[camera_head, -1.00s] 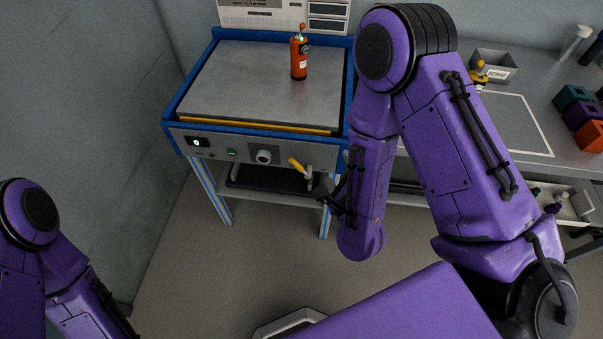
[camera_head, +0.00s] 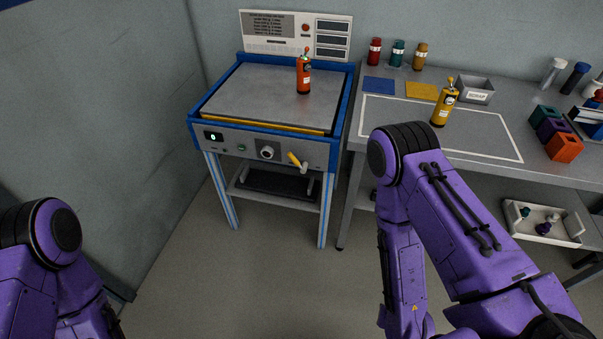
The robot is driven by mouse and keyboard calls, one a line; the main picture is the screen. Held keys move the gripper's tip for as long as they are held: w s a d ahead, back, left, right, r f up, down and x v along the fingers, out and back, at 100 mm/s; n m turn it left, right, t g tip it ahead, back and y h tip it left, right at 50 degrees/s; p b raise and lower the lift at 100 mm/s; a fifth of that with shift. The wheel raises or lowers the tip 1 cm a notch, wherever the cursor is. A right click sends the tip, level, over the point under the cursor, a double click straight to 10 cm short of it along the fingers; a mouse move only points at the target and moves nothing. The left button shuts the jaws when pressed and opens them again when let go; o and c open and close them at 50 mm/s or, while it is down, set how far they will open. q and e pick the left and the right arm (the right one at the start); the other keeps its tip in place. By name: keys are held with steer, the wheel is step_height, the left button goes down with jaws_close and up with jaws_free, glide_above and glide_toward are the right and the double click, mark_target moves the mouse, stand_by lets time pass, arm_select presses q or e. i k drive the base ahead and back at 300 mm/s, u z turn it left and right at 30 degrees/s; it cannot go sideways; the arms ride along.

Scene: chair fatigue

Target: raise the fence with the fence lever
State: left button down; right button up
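The fence lever, with a yellow handle (camera_head: 293,158) and a grey pivot, sits on the front panel of the blue-framed machine (camera_head: 330,120). Its handle points up and to the left. A yellow strip (camera_head: 262,124), which looks like the fence, lies low along the front edge of the grey plate (camera_head: 245,95). A red-orange bottle (camera_head: 304,78) stands upright on the plate, towards the back. My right arm is to the right of the lever and apart from it; its gripper is not visible. My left arm is at the lower left, with its gripper out of view.
A grey bench (camera_head: 480,150) stands to the right with a yellow bottle (camera_head: 444,104), a scrap bin (camera_head: 475,89) and coloured blocks (camera_head: 550,130). A white tray (camera_head: 543,222) sits below it. A wall (camera_head: 90,120) closes the left side. The floor in front of the machine is clear.

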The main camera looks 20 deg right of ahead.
mark_target(295, 162)
steer(key=z, duration=0.4)
steer(key=i, duration=1.15)
steer(key=z, duration=1.7)
steer(key=k, duration=0.9)
steer(key=u, duration=1.6)
